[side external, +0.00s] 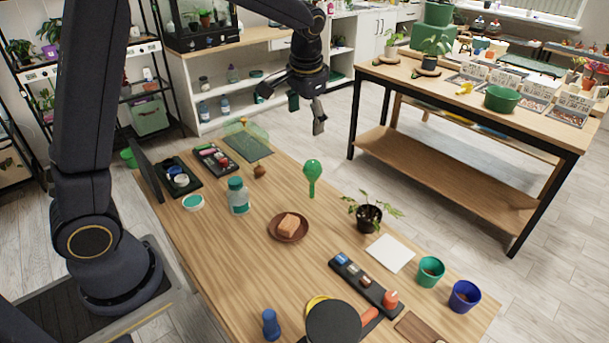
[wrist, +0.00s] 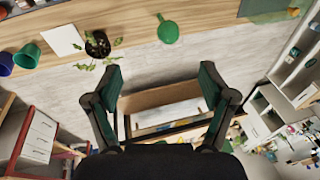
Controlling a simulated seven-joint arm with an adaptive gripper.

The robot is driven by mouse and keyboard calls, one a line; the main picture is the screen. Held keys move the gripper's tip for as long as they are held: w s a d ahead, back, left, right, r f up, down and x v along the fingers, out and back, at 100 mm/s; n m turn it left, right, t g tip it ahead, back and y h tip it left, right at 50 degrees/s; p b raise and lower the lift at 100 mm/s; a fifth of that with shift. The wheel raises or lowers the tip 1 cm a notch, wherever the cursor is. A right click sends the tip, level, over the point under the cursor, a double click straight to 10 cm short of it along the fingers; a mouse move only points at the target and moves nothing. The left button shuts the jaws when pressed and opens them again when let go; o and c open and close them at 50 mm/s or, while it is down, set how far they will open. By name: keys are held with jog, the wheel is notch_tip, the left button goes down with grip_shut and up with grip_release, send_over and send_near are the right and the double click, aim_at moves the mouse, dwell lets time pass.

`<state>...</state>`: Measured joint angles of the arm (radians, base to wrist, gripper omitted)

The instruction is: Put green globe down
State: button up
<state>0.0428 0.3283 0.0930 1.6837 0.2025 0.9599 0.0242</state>
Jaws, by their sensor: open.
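The green globe (side external: 312,171) is a rounded green bulb with a narrow stem, near the table's far edge in the side view. It also shows in the wrist view (wrist: 168,32), beyond my fingertips and apart from them. My gripper (side external: 291,108) hangs above and past the table's far edge, up and left of the globe in the side view. Its two fingers (wrist: 160,84) are spread wide in the wrist view, with nothing between them but the floor and furniture far below.
On the wooden table (side external: 225,250), a potted plant (side external: 368,217) stands right of the globe, beside a white card (side external: 390,253). A brown saucer (side external: 273,233) holds an orange-brown block. A teal-capped bottle (side external: 238,196) stands left. Bare wood surrounds the globe.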

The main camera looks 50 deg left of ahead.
jog(key=s+d+r+t+h, duration=0.1)
jog(key=s+d+r, duration=0.1)
jog(key=s+r, duration=0.35)
jog(key=s+d+r+t, duration=0.1)
jog(key=s+r, duration=0.1)
jog(key=s, duration=0.7)
jog(key=s+d+f+n+t+h, duration=0.1)
jog(key=s+d+f, duration=0.1)
jog(key=s, duration=0.8)
jog(key=shift+d+f+t, duration=0.15)
jog(key=shift+d+t, duration=0.15)
jog(key=shift+s, duration=0.1)
